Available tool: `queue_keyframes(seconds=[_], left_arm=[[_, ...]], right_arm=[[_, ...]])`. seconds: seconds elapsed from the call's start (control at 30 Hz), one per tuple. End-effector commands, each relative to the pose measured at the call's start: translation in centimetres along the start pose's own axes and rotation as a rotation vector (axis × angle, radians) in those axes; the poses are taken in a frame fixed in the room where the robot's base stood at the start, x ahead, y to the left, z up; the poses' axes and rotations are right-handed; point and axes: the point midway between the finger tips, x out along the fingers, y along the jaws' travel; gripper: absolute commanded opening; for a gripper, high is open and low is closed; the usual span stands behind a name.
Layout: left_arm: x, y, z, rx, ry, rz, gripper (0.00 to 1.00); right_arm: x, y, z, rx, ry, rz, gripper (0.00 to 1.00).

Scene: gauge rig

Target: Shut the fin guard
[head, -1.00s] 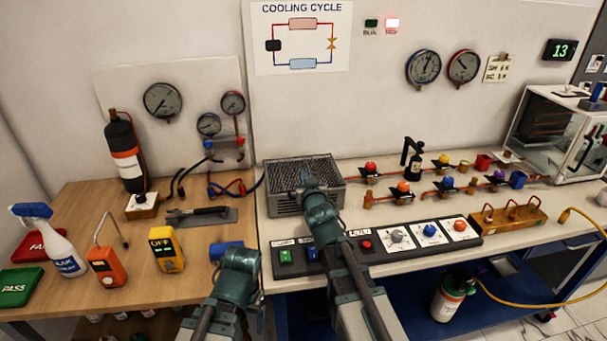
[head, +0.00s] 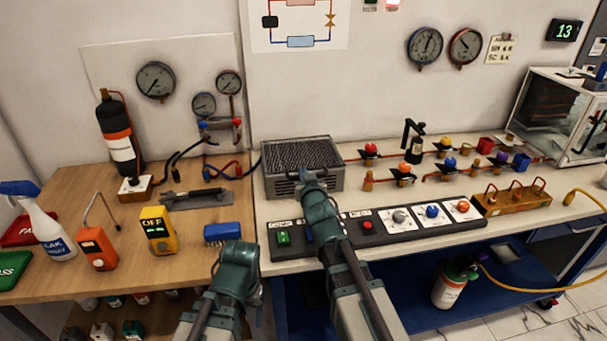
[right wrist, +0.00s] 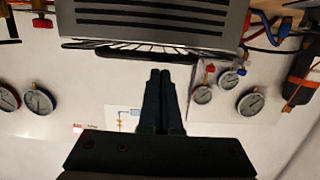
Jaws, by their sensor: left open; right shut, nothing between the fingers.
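The fin unit is a grey slatted metal box (head: 325,181) at the back left of the white bench. Its fin guard, a dark wire grille (head: 300,153), lies over the top, nearly flat; I cannot tell whether it is fully seated. In the right wrist view the grille (right wrist: 130,47) shows edge-on along the box (right wrist: 150,18). My right gripper (head: 311,180) is shut and empty at the box's front; its fingertips (right wrist: 160,74) point toward the grille's edge, contact unclear. My left gripper (head: 240,262) is low at the bench's front edge, open, its fingers mostly hidden.
A control panel (head: 384,240) with buttons and knobs lies in front of the box. A blue brush (head: 222,233) lies beyond my left gripper. A yellow meter (head: 157,229) stands left of it. Valve pipes (head: 437,165) run right of the box.

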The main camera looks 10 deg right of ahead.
Motion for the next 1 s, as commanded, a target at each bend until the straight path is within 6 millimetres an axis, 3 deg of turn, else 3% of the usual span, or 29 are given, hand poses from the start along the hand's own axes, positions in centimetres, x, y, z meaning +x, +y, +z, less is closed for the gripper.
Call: queue_keyframes(seconds=[0.27,0.73,0.8,1.0], left_arm=[[-0.5,-0.1,0.0,0.000,0.000,0.000,0.82],[-4.6,-0.4,0.3,-0.001,0.000,0.000,0.82],[-2.6,-0.2,0.1,-0.001,0.000,0.000,0.82],[-0.4,0.0,0.0,0.000,0.000,0.000,0.82]], right_arm=[[-0.1,0.0,-0.5,0.000,0.000,0.000,0.00],[-1.4,0.3,-4.4,0.000,0.000,0.000,0.00],[-1.7,0.3,-2.4,0.000,0.000,0.000,0.00],[-2.7,0.5,0.1,0.000,0.000,0.000,0.00]])
